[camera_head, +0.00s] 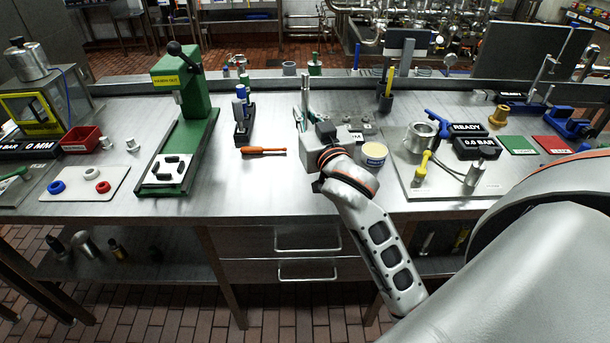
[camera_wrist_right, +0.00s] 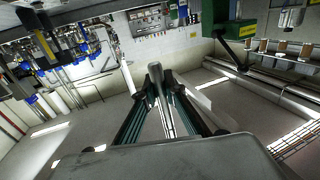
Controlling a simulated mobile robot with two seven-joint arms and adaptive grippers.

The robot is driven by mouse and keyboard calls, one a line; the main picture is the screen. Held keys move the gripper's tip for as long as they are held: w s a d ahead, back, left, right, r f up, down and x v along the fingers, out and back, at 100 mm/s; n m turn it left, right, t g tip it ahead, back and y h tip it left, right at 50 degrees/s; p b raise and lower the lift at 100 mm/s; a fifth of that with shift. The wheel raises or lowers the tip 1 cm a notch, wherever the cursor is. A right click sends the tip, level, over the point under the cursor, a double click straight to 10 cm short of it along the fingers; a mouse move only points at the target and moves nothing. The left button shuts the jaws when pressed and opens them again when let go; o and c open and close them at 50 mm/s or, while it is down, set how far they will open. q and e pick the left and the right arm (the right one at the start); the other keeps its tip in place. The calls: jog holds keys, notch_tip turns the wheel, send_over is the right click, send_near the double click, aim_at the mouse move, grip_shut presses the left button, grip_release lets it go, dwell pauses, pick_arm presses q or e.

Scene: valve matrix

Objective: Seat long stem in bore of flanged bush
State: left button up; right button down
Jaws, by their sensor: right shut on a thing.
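My right gripper (camera_head: 303,112) is above the middle of the bench and shut on a thin grey upright rod, which looks like the long stem (camera_head: 305,88). In the right wrist view the stem (camera_wrist_right: 160,95) shows between the fingers of the gripper (camera_wrist_right: 156,80). A brass-coloured flanged piece (camera_head: 499,115) stands at the right of the bench, well apart from the gripper. It may be the flanged bush, but I cannot tell for sure, and its bore is not clear. My left gripper is not in view.
A green press (camera_head: 195,95) stands left of the gripper. An orange-handled screwdriver (camera_head: 263,151) lies on the bench. A yellow-banded tub (camera_head: 374,154) sits right of my wrist. A steel plate (camera_head: 405,185) carries a cylinder and blue-handled valve. The front middle of the bench is clear.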

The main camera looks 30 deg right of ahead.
jog(key=w+d+r, duration=0.1)
jog(key=b, duration=0.1)
send_over(306, 181)
notch_tip(306, 181, down, 15)
jog(key=shift+w+r, duration=0.1)
jog(key=shift+f, duration=0.55)
notch_tip(306, 181, down, 3)
jog(key=shift+r+b, duration=0.15)
jog(key=shift+b, duration=0.5)
jog(key=shift+f, duration=0.45)
jog(key=shift+r, duration=0.1)
jog(key=shift+f, duration=0.2)
jog(key=c, duration=2.2)
grip_release()
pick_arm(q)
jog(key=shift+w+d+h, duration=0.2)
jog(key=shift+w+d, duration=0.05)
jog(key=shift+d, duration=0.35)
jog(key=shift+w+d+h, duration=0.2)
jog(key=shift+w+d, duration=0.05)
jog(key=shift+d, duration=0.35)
pick_arm(e)
jog(key=shift+o, duration=0.5)
